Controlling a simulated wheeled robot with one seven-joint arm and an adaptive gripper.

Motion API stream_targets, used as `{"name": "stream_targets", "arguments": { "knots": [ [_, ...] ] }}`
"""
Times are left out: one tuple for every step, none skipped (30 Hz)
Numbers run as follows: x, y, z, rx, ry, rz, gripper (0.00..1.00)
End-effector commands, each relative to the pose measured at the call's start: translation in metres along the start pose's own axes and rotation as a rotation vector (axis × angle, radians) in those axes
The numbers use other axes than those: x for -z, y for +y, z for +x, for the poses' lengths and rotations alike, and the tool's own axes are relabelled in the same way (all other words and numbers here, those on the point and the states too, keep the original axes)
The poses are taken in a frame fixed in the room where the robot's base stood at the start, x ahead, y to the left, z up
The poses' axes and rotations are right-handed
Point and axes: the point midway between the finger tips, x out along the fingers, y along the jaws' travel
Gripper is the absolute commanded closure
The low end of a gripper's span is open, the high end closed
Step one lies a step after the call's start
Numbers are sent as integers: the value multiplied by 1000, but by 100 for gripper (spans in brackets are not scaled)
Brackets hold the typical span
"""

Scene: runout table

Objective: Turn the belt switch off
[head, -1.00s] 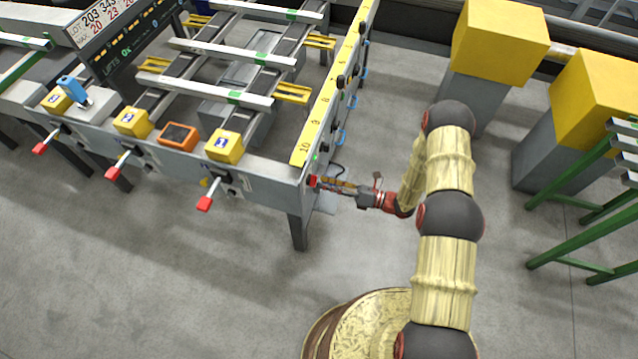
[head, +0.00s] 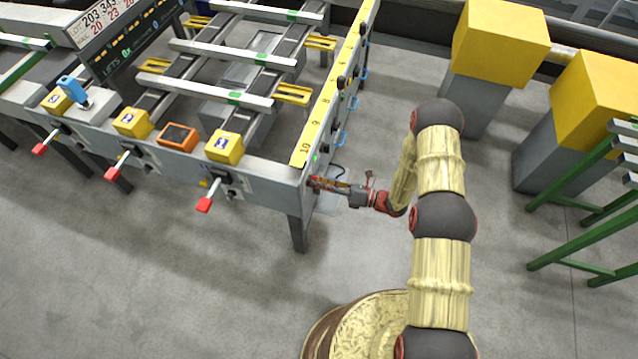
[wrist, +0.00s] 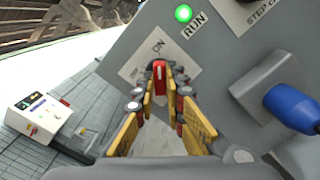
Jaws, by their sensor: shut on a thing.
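The belt switch (wrist: 160,70) shows in the wrist view as a red lever on a grey panel (wrist: 130,40), with a white label reading ON beside it. My gripper (wrist: 160,88) has its yellow-padded fingers on either side of the red lever and is shut on it. A green RUN lamp (wrist: 183,13) is lit above. In the head view my gripper (head: 322,184) reaches the end face of the runout table (head: 265,178), just under the yellow scale, and hides the switch there.
Red-tipped levers (head: 204,204) stick out along the table's front. A blue connector (wrist: 292,108) sits close to the right of my gripper in the wrist view. Yellow-topped posts (head: 500,40) and a green rack (head: 590,215) stand at the right. The floor before the table is clear.

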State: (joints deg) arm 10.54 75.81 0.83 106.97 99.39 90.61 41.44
Motion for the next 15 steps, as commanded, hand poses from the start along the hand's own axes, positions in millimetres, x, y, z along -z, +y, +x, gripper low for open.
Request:
{"name": "stream_targets", "arguments": {
  "knots": [
    [0,0,0,1,0,0,98],
    [0,0,0,1,0,0,99],
    [0,0,0,1,0,0,100],
    [0,0,0,1,0,0,100],
    [0,0,0,1,0,0,100],
    [0,0,0,1,0,0,100],
    [0,0,0,1,0,0,100],
    [0,0,0,1,0,0,100],
    [0,0,0,1,0,0,100],
    [0,0,0,1,0,0,100],
    [0,0,0,1,0,0,100],
    [0,0,0,1,0,-1,100],
    [0,0,0,1,0,-3,100],
    [0,0,0,1,0,-5,100],
    [0,0,0,1,0,-10,100]
  ]
}}
